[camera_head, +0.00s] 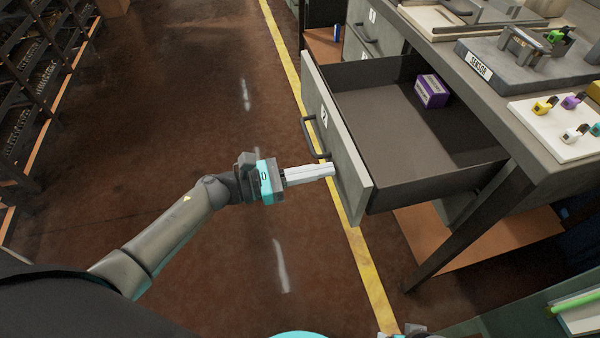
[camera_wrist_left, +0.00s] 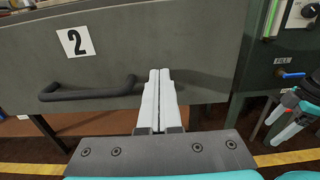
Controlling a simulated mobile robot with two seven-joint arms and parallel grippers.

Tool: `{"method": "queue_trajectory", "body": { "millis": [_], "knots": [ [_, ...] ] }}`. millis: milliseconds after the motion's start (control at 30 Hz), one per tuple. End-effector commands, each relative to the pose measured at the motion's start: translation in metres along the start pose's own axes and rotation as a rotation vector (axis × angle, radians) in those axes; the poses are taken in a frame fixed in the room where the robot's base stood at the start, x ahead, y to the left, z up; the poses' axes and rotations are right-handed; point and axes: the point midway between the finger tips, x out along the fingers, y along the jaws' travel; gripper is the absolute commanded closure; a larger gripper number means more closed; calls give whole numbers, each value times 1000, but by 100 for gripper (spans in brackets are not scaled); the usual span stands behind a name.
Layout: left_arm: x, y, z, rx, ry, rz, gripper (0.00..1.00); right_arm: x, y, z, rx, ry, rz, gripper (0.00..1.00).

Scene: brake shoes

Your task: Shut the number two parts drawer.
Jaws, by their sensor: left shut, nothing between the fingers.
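The number two drawer (camera_head: 345,150) is pulled out of the grey bench, with a dark bar handle (camera_head: 312,140) and a "2" label on its front. In the left wrist view the label (camera_wrist_left: 75,41) and handle (camera_wrist_left: 88,92) show at left. My left gripper (camera_head: 333,170) is shut and empty. Its fingertips (camera_wrist_left: 159,72) are at the drawer front, to the right of the handle; I cannot tell whether they touch it. A purple and white box (camera_head: 431,91) sits inside the drawer. My right gripper (camera_wrist_left: 283,122) shows at the right edge of the left wrist view, its white fingers apart.
The bench top (camera_head: 520,125) holds a grey SENSOR plate (camera_head: 490,62) and a white board (camera_head: 560,140) with coloured parts. A number one drawer is farther back. The brown floor left of the yellow line (camera_head: 290,75) is clear; shelves (camera_head: 40,80) stand at far left.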

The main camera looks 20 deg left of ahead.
Motion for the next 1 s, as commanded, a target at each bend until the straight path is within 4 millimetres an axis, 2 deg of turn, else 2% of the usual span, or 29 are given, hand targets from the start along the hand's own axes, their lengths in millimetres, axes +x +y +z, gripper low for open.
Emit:
{"method": "queue_trajectory", "body": {
  "millis": [467, 633, 767, 1000],
  "knots": [
    [6, 0, 0, 0, 0, 0, 100, -3, 0, -1, 1, 1, 0, 18],
    [15, 0, 0, 0, -2, 0, 100, 0, 0, 1, 1, -4, 0, 18],
    [32, 0, 0, 2, -4, -1, 100, -12, 2, -9, 1, 20, 3, 18],
    [81, 0, -1, 4, -5, -2, 100, -36, 3, -30, 4, 69, 5, 18]
  ]
}}
